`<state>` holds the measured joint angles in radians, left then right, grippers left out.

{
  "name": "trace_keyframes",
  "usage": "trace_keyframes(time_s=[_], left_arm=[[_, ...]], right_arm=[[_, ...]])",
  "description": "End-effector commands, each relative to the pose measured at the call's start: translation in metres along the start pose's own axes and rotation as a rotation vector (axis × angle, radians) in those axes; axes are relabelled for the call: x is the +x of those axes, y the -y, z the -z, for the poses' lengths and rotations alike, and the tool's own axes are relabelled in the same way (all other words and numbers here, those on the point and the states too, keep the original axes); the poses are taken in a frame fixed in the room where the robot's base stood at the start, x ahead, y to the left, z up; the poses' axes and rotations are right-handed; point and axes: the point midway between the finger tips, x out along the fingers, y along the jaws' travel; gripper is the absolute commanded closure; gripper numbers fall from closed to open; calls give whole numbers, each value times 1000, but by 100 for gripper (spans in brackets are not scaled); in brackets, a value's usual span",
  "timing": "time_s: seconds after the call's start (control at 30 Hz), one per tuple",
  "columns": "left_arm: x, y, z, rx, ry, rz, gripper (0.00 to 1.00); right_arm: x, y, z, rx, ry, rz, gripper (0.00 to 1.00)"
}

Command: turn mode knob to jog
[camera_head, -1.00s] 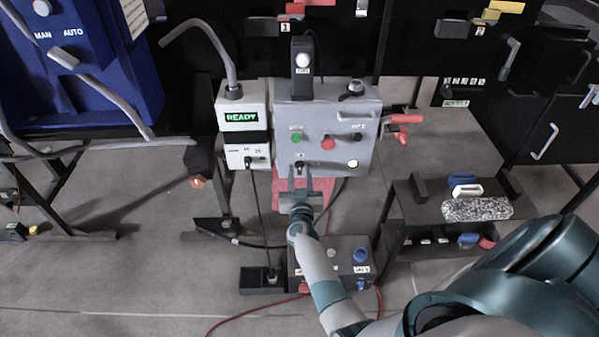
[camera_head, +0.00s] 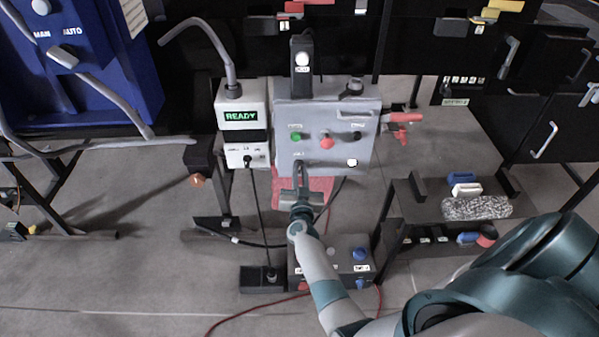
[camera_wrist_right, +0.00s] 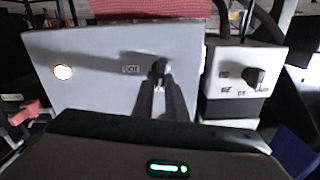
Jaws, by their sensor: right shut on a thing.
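The grey control panel (camera_head: 285,118) stands ahead of me. A dark knob (camera_wrist_right: 160,66), low on its face, has a small label (camera_wrist_right: 131,69) beside it; I cannot read it surely. My right gripper (camera_head: 299,172) reaches up to the panel's lower left. In the right wrist view the gripper (camera_wrist_right: 159,84) is shut on the knob, its fingertips closed around it. In the head view the fingers mostly hide the knob, so its pointing direction is unclear. My left gripper is not in view.
A green button (camera_head: 297,135), a red button (camera_head: 327,142) and a black knob (camera_head: 357,135) sit higher on the panel. To the left is a white box with a READY display (camera_head: 241,116) and another dark knob (camera_head: 248,160). A red handle (camera_head: 402,117) juts out at right.

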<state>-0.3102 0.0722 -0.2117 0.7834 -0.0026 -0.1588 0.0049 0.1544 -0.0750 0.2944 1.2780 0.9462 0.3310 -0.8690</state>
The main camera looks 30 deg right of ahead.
Motion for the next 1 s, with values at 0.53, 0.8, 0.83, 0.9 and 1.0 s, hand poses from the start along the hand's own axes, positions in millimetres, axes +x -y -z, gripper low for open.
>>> trace_keyframes(time_s=[0.53,0.8,0.83,0.9,1.0], left_arm=[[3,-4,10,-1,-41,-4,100],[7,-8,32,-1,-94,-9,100],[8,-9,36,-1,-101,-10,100],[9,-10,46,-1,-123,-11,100],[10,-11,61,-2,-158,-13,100]], right_arm=[[0,-5,-4,489,2,0,100],[0,-8,-6,747,2,-1,100],[-1,-8,-6,776,3,-1,100],[-1,-8,-7,842,2,-1,100],[-1,-9,-7,936,1,-1,100]])
